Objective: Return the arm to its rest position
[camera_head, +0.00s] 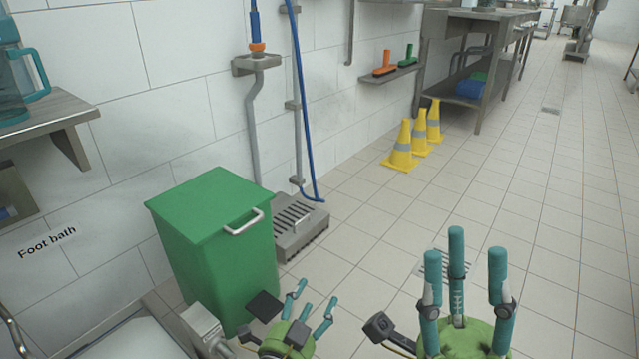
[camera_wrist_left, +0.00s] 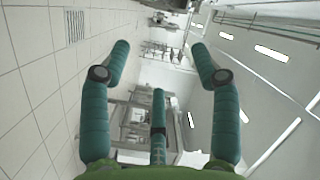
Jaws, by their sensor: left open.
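My left gripper (camera_head: 312,298) is low in the middle of the head view, in front of the green bin's right side. Its teal fingers are spread and nothing is between them. In the left wrist view the same gripper (camera_wrist_left: 160,62) shows its fingers wide apart and empty, with the room seen between them. My right gripper (camera_head: 466,248) is at the bottom, right of centre, with its three teal fingers pointing up, apart and empty, above the tiled floor.
A green lidded bin (camera_head: 215,240) stands left of my left gripper, beside a floor drain box (camera_head: 300,228). A shelf (camera_head: 50,125) with a teal-handled jug (camera_head: 12,85) is at the far left. Yellow cones (camera_head: 403,150) stand farther back. The tiled floor (camera_head: 560,220) at right is clear.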

